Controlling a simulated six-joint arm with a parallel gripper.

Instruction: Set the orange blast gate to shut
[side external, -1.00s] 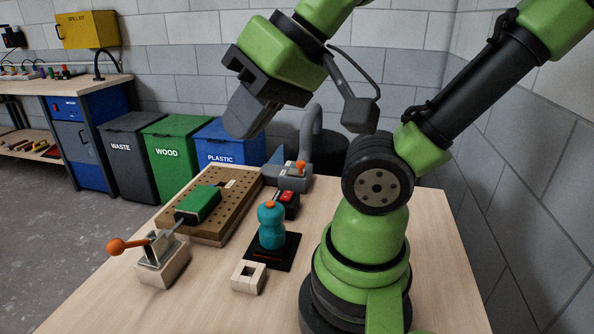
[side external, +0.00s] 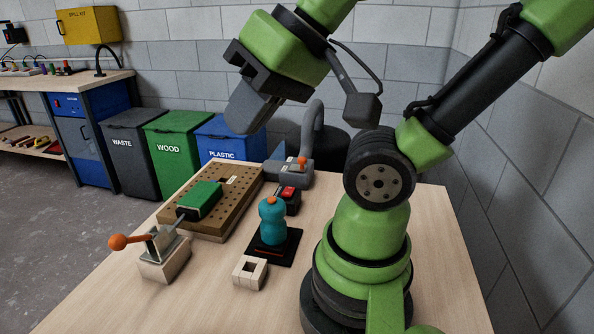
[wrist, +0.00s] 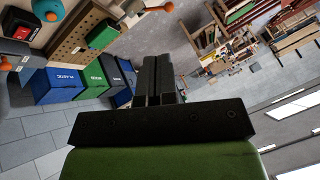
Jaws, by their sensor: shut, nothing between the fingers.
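The blast gate is a grey fitting (side external: 288,173) at the back of the table, at the foot of a grey curved duct. Its small orange knob (side external: 302,161) stands above the body; I cannot tell from it whether the gate is open or shut. In the wrist view an orange knob with blue behind it, likely the gate's (wrist: 25,60), shows at the left edge. My gripper (side external: 243,120) hangs in the air above and to the left of the gate, apart from everything. It is shut and empty, and its fingers also show together in the wrist view (wrist: 158,75).
A clamp with an orange-ended handle (side external: 118,242) stands at front left. A perforated board (side external: 215,215) carries a green block (side external: 200,200). A teal tool (side external: 272,224), a red switch (side external: 288,194) and a pale square block (side external: 250,273) stand nearer.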

